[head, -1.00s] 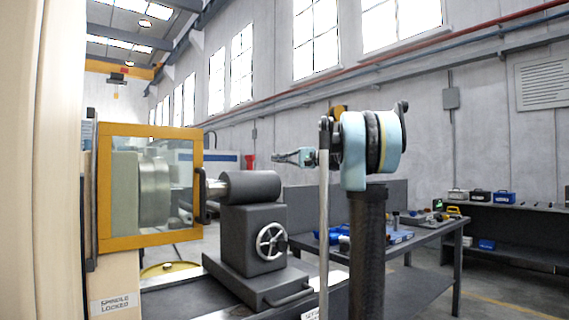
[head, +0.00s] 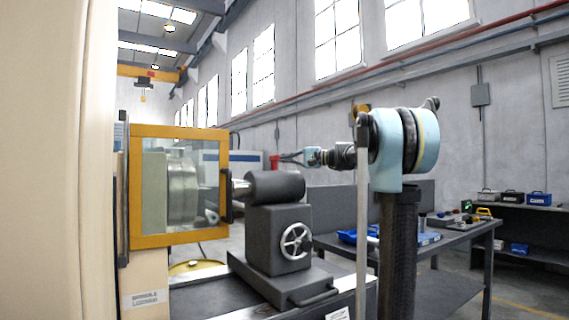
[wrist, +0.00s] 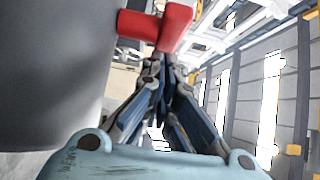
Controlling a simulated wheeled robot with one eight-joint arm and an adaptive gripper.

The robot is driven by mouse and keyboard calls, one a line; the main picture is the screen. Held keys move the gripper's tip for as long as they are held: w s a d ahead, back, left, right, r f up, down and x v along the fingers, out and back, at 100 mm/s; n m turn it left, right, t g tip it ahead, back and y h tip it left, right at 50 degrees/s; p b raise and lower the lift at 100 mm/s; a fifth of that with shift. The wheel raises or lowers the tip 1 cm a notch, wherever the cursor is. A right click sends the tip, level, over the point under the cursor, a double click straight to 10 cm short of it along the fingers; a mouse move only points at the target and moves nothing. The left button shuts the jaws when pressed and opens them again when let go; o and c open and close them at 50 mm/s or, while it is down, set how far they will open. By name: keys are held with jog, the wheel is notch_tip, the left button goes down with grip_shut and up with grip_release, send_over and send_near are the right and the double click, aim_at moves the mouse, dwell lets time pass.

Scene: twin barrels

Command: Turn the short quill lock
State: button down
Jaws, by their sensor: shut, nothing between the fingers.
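A red T-shaped lock handle (wrist: 174,28) stands out from a dark grey rounded body at the left of the wrist view. A red piece (head: 274,161) also shows just above the dark barrel (head: 274,186) of the tailstock in the head view. My gripper (wrist: 163,62) is shut and empty, its fingers converging right at the red handle's lower end. Whether the tips touch the handle I cannot tell. In the head view my gripper (head: 284,157) points left above the barrel, close beside the red piece.
The grey tailstock (head: 278,238) has a handwheel (head: 296,241) on its front. A yellow-framed guard (head: 180,236) stands to its left. A bench (head: 455,236) with blue items is behind my arm. A cream panel (head: 55,160) fills the left edge.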

jog(key=shift+a, duration=0.6)
jog(key=shift+d, duration=0.1)
